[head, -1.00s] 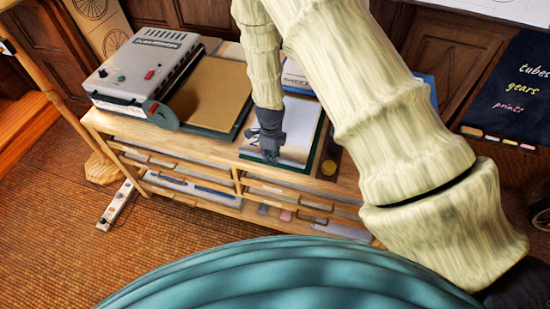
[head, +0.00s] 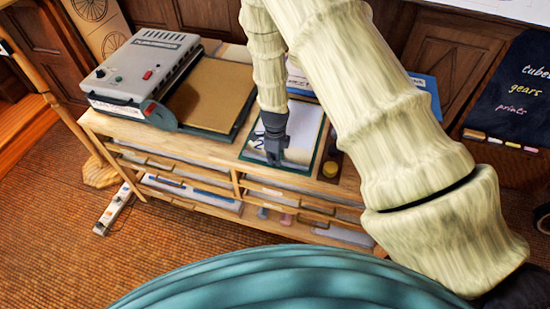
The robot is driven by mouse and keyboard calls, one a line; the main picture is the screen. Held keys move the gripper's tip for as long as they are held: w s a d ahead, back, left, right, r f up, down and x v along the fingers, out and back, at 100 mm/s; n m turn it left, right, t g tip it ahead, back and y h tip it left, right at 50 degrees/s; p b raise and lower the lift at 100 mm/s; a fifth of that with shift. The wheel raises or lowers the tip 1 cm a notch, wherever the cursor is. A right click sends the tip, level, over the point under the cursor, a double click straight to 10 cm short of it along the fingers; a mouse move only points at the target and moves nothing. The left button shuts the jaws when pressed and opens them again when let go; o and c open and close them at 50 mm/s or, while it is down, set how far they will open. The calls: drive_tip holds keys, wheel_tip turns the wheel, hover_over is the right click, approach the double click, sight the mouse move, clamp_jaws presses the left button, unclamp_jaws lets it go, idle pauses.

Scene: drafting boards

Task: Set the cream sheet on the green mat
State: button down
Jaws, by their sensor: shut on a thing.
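A pale cream sheet (head: 304,127) is over the dark green mat (head: 250,156) on top of the wooden cabinet. The mat's green border shows around it. My gripper (head: 273,160) points down at the sheet's near left part and is shut on it. The gripper hides some of the sheet. A dark mark shows on the sheet beside the fingers. I cannot tell whether the sheet lies flat or is slightly raised.
A tan board (head: 212,92) lies on a dark base to the left, next to a grey machine (head: 143,68). The wooden cabinet (head: 215,152) has open shelves below.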

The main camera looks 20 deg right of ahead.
drive_tip(key=shift+f, duration=0.15)
drive_tip(key=c, duration=1.5)
unclamp_jaws()
drive_tip(key=shift+o, duration=0.2)
wheel_tip(320, 180, up, 12)
drive_tip(key=b, duration=0.3)
drive_tip(key=shift+b, duration=0.35)
